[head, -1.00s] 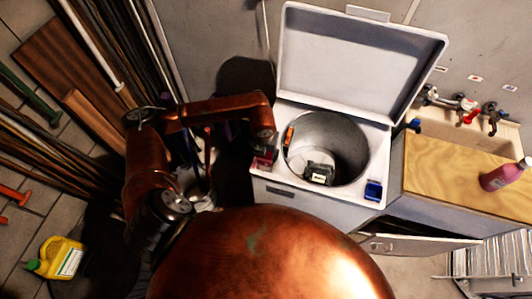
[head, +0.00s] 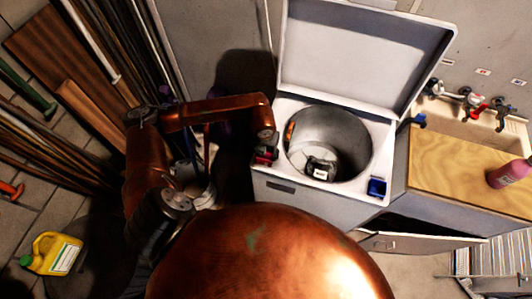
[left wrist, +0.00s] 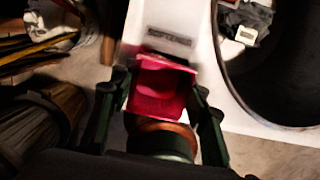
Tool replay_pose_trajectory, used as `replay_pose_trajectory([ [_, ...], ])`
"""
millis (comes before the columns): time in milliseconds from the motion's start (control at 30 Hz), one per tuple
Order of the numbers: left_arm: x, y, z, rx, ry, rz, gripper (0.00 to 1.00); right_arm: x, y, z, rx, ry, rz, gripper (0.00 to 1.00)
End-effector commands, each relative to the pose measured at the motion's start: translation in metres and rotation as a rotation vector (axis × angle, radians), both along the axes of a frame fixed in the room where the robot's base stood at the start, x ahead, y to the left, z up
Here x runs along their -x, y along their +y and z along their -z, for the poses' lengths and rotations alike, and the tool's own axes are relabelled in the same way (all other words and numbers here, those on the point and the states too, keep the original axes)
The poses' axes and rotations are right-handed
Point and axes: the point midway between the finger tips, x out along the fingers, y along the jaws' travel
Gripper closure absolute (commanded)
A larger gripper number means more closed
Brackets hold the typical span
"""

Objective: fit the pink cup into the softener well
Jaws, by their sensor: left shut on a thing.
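The pink cup (left wrist: 162,88) is between the two fingers of my left gripper (left wrist: 160,100) in the left wrist view, and the gripper is shut on it. In the head view my left gripper (head: 265,153) holds the cup at the left front corner of the open top-loading washer (head: 345,197), left of its drum. I cannot tell whether the cup touches the washer top. The softener well cannot be made out clearly; a dark slot (left wrist: 168,38) shows just beyond the cup in the wrist view. My right gripper is out of view.
The washer lid (head: 365,55) stands open behind the drum (head: 350,130). A blue cup (head: 377,187) is at the right front corner. A wooden counter (head: 460,168) with a pink bottle (head: 508,173) is on the right. A yellow jug (head: 52,253) is at lower left.

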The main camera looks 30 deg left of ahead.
Motion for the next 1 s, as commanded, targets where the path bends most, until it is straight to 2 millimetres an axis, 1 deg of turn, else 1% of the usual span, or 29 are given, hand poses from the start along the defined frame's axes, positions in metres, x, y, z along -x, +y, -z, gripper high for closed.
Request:
replay_pose_trajectory([
  [33, 0.0, 0.0, 0.0, 0.0, 0.0, 0.0, 0.56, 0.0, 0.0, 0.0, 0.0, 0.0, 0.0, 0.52],
  [67, 0.0, 0.0, 0.0, 0.0, 0.0, 0.0, 0.54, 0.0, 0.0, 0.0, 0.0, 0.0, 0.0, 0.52],
  [300, 0.0, 0.0, 0.0, 0.0, 0.0, 0.0, 0.38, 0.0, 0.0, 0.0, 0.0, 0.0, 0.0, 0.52],
  [567, 0.0, 0.0, 0.0, 0.0, 0.0, 0.0, 0.37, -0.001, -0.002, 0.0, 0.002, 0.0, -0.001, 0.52],
  [667, 0.0, 0.0, -0.005, 0.001, -0.001, 0.0, 0.37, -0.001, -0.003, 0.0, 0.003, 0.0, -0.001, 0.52],
  [767, 0.001, -0.001, -0.017, 0.0, -0.003, 0.001, 0.37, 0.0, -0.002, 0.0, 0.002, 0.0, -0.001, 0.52],
  [867, 0.003, -0.001, -0.036, -0.001, -0.004, 0.001, 0.37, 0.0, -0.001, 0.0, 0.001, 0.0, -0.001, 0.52],
  [1000, 0.007, -0.002, -0.066, 0.0, -0.004, 0.002, 0.37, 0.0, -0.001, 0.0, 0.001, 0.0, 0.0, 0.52],
])
